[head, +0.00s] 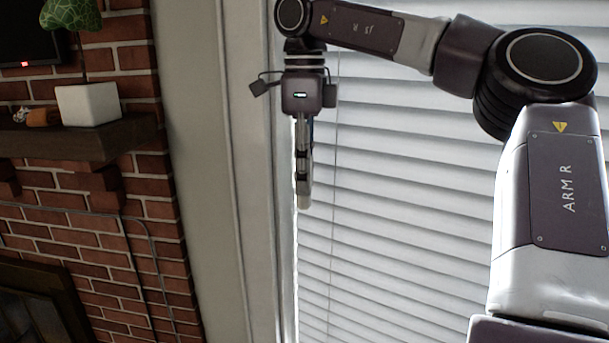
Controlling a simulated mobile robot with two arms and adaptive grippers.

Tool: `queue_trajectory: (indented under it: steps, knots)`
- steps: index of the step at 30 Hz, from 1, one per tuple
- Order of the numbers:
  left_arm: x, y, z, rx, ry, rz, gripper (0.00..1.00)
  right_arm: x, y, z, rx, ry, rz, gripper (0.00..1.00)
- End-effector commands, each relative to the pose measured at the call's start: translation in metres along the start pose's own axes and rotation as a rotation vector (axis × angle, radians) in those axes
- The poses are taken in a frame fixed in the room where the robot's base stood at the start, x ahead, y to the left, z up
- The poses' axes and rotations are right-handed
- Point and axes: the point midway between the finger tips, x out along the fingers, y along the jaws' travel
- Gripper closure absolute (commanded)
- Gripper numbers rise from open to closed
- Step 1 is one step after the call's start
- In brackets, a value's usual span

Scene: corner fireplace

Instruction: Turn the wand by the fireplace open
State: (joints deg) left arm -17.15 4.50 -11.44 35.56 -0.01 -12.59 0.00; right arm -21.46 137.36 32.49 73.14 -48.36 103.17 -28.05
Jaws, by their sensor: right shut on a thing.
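White horizontal blinds (450,200) cover the window to the right of the fireplace. The slats look mostly closed, with thin lines of light between them. My right gripper (304,203) points down at the left edge of the blinds, seen edge-on. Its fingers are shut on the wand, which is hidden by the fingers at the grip. A thin vertical line, a cord or ladder string (332,240), hangs over the slats just right of the gripper. My left gripper is not in view.
A pale window frame (215,170) stands close left of the gripper. Farther left is the brick fireplace (140,235) with a dark mantel (75,140) jutting out. On the mantel stands a white planter (88,104) with a green plant (70,14).

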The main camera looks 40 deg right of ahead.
Motion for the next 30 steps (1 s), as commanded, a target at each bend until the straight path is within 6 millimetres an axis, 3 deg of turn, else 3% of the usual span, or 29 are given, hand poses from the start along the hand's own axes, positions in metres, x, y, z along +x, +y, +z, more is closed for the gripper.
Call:
queue_trajectory:
  steps: [11, 30]
  knots:
    - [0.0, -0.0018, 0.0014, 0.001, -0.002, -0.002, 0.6, -0.0008, -0.0003, 0.0002, 0.119, 0.001, -0.004, 1.0]
    - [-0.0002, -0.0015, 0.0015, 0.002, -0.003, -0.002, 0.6, -0.0016, -0.0003, 0.0005, 0.698, -0.003, -0.005, 1.0]
